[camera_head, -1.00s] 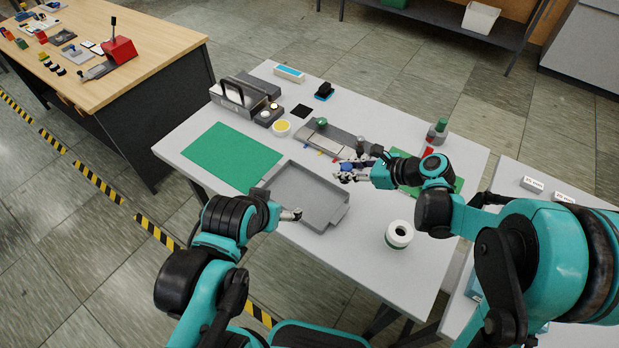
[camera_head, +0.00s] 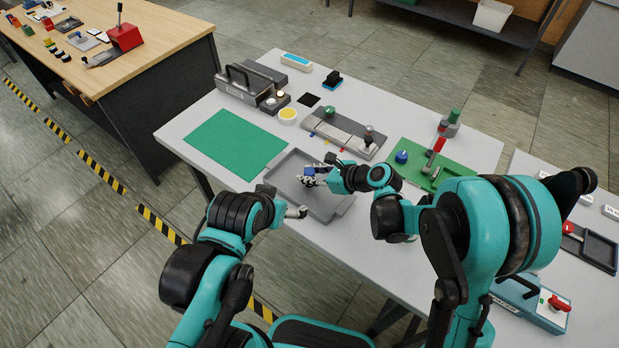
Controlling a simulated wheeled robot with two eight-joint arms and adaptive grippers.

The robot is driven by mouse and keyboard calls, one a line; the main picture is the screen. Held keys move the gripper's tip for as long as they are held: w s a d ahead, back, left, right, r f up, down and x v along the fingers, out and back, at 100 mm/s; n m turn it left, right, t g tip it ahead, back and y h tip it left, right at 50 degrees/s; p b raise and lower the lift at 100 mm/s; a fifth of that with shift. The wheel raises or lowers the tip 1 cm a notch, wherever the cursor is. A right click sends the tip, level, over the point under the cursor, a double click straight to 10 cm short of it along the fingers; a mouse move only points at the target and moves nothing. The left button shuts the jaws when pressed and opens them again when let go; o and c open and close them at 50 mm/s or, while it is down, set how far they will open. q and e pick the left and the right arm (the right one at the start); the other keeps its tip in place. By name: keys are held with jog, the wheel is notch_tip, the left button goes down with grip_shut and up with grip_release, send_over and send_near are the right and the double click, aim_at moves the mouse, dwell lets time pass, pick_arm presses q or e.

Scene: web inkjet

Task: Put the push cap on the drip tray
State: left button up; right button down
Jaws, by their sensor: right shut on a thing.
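The drip tray (camera_head: 333,208) is a shallow grey tray with raised walls, lying near the front edge of the white table. My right gripper (camera_head: 308,177) reaches in from the right and is over the tray's inside. It is shut on a small blue piece, apparently the push cap (camera_head: 308,171), mostly hidden by the fingers. I cannot tell whether the piece touches the tray floor. My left gripper (camera_head: 298,212) is at the tray's near left edge; its fingers are too small to read.
A green mat (camera_head: 236,143) lies left of the tray. Behind it stand a yellow-topped pot (camera_head: 288,115) and a grey holder (camera_head: 343,133) with knobs. A green board (camera_head: 432,170) with a blue knob (camera_head: 402,157) lies to the right. My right arm covers the table's right front.

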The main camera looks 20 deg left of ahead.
jog(key=shift+f, duration=0.45)
jog(key=shift+r, duration=0.15)
jog(key=c, duration=1.3)
grip_release()
jog(key=shift+o, duration=0.2)
